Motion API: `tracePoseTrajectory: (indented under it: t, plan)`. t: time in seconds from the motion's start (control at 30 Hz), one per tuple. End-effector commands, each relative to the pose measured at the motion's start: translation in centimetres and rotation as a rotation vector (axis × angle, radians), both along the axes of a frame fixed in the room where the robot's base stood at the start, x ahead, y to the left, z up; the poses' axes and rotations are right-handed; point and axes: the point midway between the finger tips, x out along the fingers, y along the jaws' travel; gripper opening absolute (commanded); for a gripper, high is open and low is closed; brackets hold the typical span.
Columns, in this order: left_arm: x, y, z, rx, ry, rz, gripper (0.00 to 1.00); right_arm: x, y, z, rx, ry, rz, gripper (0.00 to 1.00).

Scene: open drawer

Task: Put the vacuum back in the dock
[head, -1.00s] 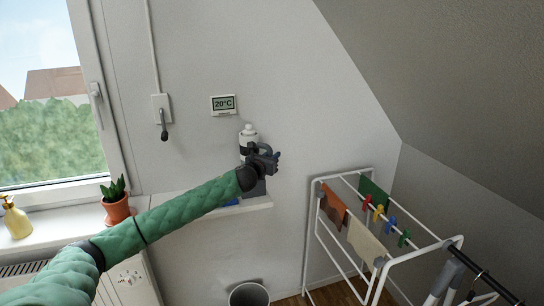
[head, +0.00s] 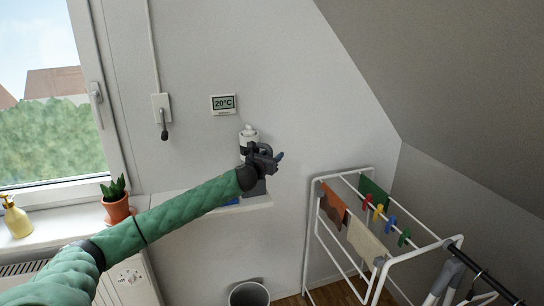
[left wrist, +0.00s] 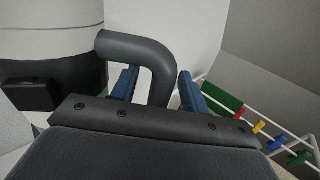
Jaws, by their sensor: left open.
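The hand vacuum (head: 249,135), with a white body and dark grey handle (head: 266,149), stands upright over the white shelf by the wall. A dark grey block (head: 258,188) below it looks like the dock; my gripper and arm hide much of where they meet, so I cannot tell how it is seated. My left gripper (head: 272,160) is at the handle. In the left wrist view, its two blue fingers (left wrist: 160,88) are apart, one on each side of the curved handle (left wrist: 150,50). The vacuum's white body (left wrist: 50,30) is at the left. My right gripper is out of view.
The shelf (head: 258,203) holds a small blue object (head: 232,202). A potted plant (head: 116,205) and yellow dispenser (head: 17,220) are at the left. A bin (head: 249,294) stands below; a drying rack (head: 345,175) with cloths and pegs is at the right.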

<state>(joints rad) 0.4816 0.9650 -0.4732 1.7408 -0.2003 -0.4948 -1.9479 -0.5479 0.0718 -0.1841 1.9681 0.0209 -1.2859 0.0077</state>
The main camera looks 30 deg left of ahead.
Motion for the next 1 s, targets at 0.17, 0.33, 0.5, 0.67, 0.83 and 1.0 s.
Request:
tracePoseTrajectory:
  t: [0.17, 0.33, 0.5, 0.67, 0.83, 1.0]
  plan:
    - [0.0, 0.0, 0.1, 0.0, -0.001, 0.0, 0.45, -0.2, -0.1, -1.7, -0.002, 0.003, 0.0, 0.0]
    - [0.0, 0.0, 0.1, 0.001, -0.001, 0.0, 0.45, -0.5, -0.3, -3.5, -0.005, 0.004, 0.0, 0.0]
    - [-0.1, 0.0, 0.1, 0.001, -0.001, 0.0, 0.45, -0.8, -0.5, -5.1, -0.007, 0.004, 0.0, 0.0]
    - [-1.1, 0.0, -0.1, 0.002, 0.0, 0.001, 0.45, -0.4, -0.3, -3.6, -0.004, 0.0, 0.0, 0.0]
    - [-2.4, -0.1, 0.0, 0.003, -0.001, 0.0, 0.45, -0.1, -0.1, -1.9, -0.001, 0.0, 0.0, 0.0]
    - [-4.1, -0.1, -0.1, 0.004, -0.001, 0.0, 0.45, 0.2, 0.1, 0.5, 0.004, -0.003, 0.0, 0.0]
